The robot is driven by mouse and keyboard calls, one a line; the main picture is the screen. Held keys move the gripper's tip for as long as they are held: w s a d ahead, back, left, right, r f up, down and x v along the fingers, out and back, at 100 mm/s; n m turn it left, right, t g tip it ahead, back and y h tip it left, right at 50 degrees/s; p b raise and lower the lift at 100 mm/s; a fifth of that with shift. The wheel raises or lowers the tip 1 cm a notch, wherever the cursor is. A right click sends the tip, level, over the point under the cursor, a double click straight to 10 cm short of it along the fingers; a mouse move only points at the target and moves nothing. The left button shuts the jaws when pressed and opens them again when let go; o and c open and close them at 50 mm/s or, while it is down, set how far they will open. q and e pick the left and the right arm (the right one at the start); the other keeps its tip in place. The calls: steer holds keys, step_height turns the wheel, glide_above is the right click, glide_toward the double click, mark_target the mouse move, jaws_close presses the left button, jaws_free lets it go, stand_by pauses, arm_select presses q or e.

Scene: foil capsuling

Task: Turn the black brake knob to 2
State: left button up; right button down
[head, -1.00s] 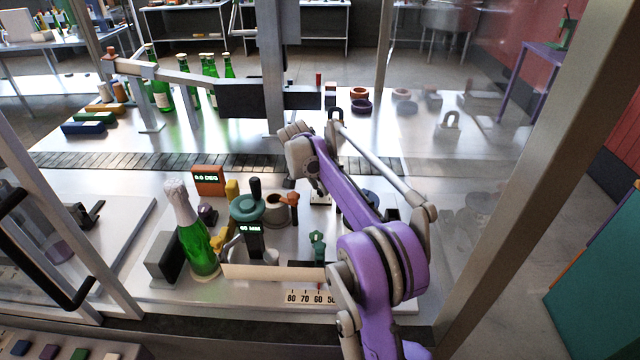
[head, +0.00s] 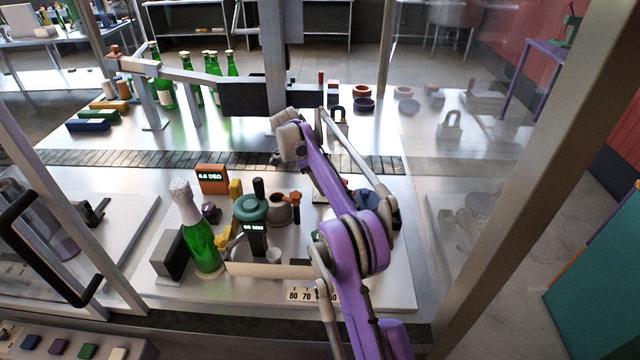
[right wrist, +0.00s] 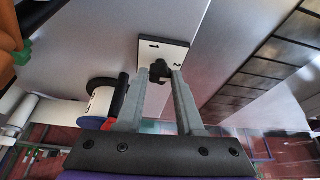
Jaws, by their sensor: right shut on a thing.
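The black brake knob (right wrist: 159,70) sits on a small white plate (right wrist: 150,56) marked 1 and 2 in the right wrist view. My right gripper (right wrist: 161,77) has one finger on each side of the knob and is shut on it. The 1 is above the knob in the picture and the 2 is at its right, by the right finger. I cannot tell exactly which mark the knob points to. In the head view my purple right arm covers the knob. My left gripper is not in view.
A green bottle with a white foil top (head: 197,235) stands at the bench's left, near an orange display (head: 211,179). A green-topped device (head: 250,210) stands beside it. A slatted conveyor (head: 130,159) runs behind. Frame posts flank the bench.

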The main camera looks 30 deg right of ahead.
steer(key=shift+m, duration=0.6)
steer(key=c, duration=0.5)
jaws_free()
steer(key=shift+c, duration=0.2)
